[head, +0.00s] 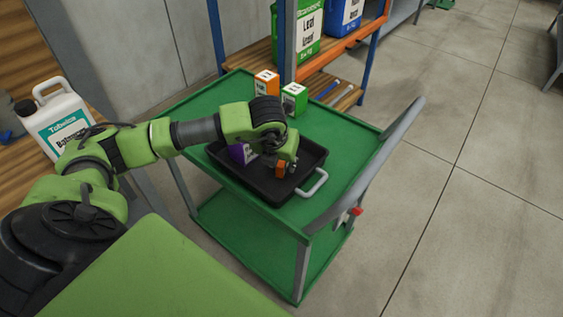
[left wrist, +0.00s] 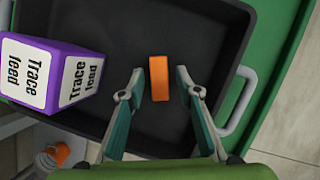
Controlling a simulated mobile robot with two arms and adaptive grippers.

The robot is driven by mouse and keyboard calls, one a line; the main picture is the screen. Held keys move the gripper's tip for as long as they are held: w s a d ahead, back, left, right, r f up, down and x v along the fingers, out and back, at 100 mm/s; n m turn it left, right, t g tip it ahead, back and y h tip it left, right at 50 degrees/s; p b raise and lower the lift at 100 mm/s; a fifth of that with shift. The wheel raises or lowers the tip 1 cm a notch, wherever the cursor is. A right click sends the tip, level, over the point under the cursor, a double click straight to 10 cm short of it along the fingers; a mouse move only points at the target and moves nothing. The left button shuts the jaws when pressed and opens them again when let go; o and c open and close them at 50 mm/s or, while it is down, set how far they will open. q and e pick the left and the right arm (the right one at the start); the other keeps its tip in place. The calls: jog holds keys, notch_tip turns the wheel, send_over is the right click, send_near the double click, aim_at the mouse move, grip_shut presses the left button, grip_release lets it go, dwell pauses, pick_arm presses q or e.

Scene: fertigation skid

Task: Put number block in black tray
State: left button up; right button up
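A small orange block (head: 280,169) is at the black tray (head: 309,160) on the green cart. No number shows on the faces I see. In the left wrist view the orange block (left wrist: 159,78) appears over the tray floor (left wrist: 190,30), between the two fingertips. My left gripper (head: 286,166) reaches down over the tray. In the left wrist view its fingers (left wrist: 158,82) are apart, with a visible gap on each side of the block. Whether the block rests on the tray floor is hard to tell. My right gripper is in neither view.
A purple trace feed box (left wrist: 55,72) stands in the tray beside my gripper. Orange (head: 266,84) and green (head: 293,98) boxes stand at the cart's back. The cart's grey handle (head: 375,160) is at right. A white jug (head: 58,118) stands at left.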

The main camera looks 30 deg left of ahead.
pick_arm(q)
jog(key=shift+r, duration=0.3)
jog(key=v, duration=1.1)
jog(key=shift+r+b, duration=0.3)
jog(key=shift+r, duration=0.05)
jog(key=shift+s, duration=0.15)
